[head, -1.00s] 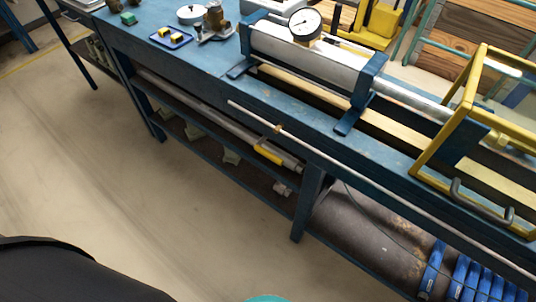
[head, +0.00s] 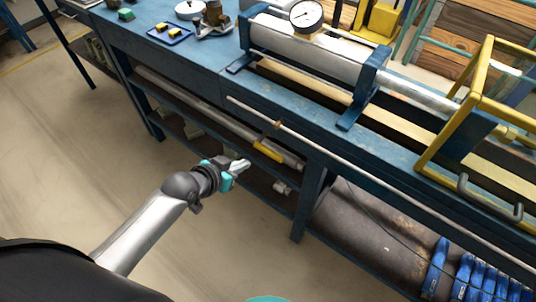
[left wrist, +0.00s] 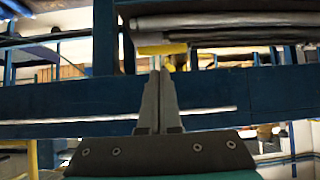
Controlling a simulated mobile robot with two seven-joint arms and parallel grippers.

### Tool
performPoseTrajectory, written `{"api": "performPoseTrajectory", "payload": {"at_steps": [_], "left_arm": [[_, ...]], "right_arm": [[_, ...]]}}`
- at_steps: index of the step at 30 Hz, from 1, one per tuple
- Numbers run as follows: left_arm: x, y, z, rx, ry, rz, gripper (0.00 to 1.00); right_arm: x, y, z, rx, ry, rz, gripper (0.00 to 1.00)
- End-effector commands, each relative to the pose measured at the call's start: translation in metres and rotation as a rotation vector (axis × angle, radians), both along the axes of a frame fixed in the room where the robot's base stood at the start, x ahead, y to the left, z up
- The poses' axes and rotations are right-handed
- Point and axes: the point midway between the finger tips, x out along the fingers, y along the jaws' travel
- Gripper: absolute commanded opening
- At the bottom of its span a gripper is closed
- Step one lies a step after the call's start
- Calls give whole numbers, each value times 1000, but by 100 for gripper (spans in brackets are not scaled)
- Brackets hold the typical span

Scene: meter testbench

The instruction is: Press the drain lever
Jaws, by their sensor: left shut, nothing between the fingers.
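The drain lever appears to be the yellow handle (head: 268,151) at the bench front, below a small brass fitting (head: 278,125) on the thin front pipe. In the left wrist view a yellow bar (left wrist: 162,49), likely the same handle, lies just beyond the fingertips. My left gripper (head: 243,164) is shut and empty, in front of the bench, to the left of and slightly below the handle in the head view. It looks apart from the handle. In the left wrist view its fingers (left wrist: 158,75) are together and point at the yellow bar.
The blue bench (head: 215,62) carries a white cylinder with a gauge (head: 306,15), a blue tray (head: 170,34) and a yellow frame (head: 456,107). A lower shelf (head: 222,146) holds pipes. A large dark cylinder (head: 365,228) lies beneath. The floor at left is clear.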

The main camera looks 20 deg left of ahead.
Motion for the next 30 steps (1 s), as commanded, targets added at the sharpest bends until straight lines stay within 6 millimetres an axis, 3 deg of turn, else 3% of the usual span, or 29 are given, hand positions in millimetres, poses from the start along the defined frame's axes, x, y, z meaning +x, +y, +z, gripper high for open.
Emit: {"api": "performPoseTrajectory", "payload": {"at_steps": [3,9,20,30], "left_arm": [[7,-9,27,-14,-45,-34,0],[9,-12,37,-19,-62,-48,0],[14,-14,33,-20,-63,-45,0],[57,-30,1,-22,-63,-45,0]], "right_arm": [[0,2,-2,3,1,0,100],[0,2,-2,3,1,0,100],[-1,2,-5,3,1,1,100],[-1,0,-26,0,1,2,100]]}}
